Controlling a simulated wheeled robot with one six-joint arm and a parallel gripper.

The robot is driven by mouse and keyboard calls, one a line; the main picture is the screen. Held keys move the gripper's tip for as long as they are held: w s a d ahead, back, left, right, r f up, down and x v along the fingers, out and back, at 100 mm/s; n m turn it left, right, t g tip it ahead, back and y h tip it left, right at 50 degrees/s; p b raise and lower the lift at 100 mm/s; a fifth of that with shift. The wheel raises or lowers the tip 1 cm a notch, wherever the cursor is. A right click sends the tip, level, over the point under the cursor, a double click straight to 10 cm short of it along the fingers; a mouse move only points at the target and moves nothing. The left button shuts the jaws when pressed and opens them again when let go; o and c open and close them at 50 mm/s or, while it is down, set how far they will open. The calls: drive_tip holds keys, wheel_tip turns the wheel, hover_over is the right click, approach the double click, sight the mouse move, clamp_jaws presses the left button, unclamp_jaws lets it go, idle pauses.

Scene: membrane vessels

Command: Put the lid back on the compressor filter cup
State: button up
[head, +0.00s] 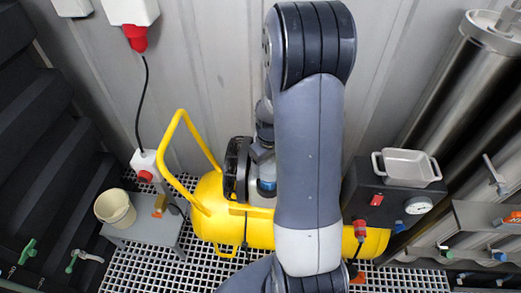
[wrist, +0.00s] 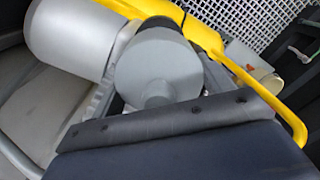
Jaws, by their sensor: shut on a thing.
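The compressor (head: 212,215) is a yellow tank with a black round cover, lying on the grating in the head view. My arm crosses the middle of that view and hides part of the compressor. My gripper (wrist: 155,108) shows in the wrist view as a dark padded edge with screws. It is shut on a grey round piece with a small round knob, which looks like the lid (wrist: 155,62). A small grey and blue cylinder (head: 267,186), perhaps the filter cup, stands on the compressor beside my arm. I cannot tell whether the lid touches it.
The yellow handle (head: 163,150) rises on the left. A cream bucket (head: 115,209) stands on a grey bench (head: 150,232). A light tray (head: 408,167) rests on a dark box with a gauge (head: 417,205) at right. Steel cylinders stand far right. A black cable hangs by the wall.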

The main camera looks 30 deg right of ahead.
drive_tip(key=shift+w, duration=0.2)
drive_tip(key=shift+s+f+b, duration=0.2)
drive_tip(key=shift+f+b, duration=0.1)
drive_tip(key=shift+f, duration=0.05)
drive_tip(key=shift+f+b, duration=2.1)
drive_tip(key=shift+f, duration=0.7)
drive_tip(key=shift+f+b, duration=0.15)
drive_tip(key=shift+b, duration=0.4)
drive_tip(key=o, duration=1)
drive_tip(key=shift+o, duration=0.2)
